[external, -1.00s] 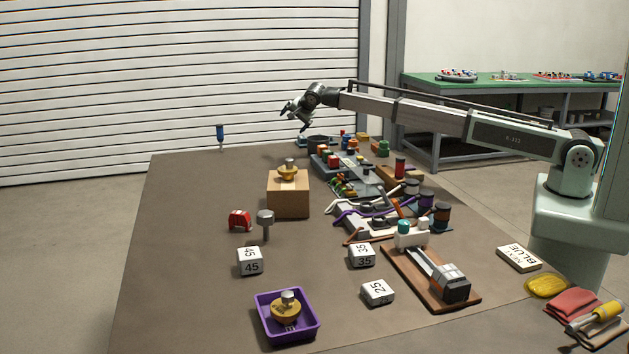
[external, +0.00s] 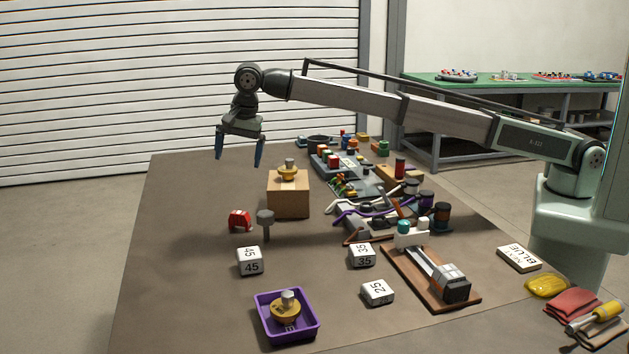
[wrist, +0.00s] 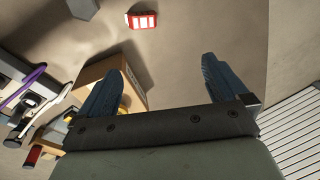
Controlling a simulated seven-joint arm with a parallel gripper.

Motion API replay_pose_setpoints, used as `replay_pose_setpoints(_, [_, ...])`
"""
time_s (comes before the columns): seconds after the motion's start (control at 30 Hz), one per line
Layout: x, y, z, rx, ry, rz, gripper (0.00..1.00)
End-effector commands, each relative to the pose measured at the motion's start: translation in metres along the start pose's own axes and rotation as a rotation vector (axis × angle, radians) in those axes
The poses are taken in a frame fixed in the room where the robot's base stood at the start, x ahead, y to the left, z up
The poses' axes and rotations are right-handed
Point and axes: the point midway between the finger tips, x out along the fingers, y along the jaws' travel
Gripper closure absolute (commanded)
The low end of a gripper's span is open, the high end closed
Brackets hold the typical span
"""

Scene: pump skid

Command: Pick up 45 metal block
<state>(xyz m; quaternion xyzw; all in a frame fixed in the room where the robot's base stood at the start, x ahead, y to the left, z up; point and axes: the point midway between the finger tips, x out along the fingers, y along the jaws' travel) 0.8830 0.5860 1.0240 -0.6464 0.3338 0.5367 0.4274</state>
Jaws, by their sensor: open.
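The 45 metal block (external: 250,261) is a white cube with black "45" on its top and front faces. In the external view it sits on the brown table, left of centre and behind the purple tray. My gripper (external: 238,163) is open and empty, high above the far left part of the table, well behind and above the block. In the wrist view my gripper (wrist: 168,80) shows two dark blue fingers spread apart with nothing between them. I cannot make out the 45 block in the wrist view.
White blocks marked 35 (external: 361,255) and 25 (external: 377,292) stand to the right. A grey post-like part (external: 265,222) and a red part (external: 240,220) stand just behind the 45 block. A cardboard box (external: 288,196) with a brass fitting is farther back. A purple tray (external: 264,328) is in front.

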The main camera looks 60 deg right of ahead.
Motion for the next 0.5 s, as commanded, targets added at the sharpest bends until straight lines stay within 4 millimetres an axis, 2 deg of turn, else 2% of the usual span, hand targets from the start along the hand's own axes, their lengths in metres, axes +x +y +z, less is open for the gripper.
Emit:
replay_pose_setpoints(0.03, [0.002,0.006,0.035,0.04,-0.013,0.025,0.0])
replay_pose_setpoints(0.2, [0.008,0.034,0.127,0.222,-0.032,0.114,0.0])
replay_pose_setpoints(0.33, [0.009,0.054,0.176,0.327,-0.028,0.166,0.0])
replay_pose_setpoints(0.4, [0.009,0.062,0.193,0.366,-0.024,0.185,0.0])
replay_pose_setpoints(0.5, [0.01,0.069,0.207,0.4,-0.019,0.2,0.0])
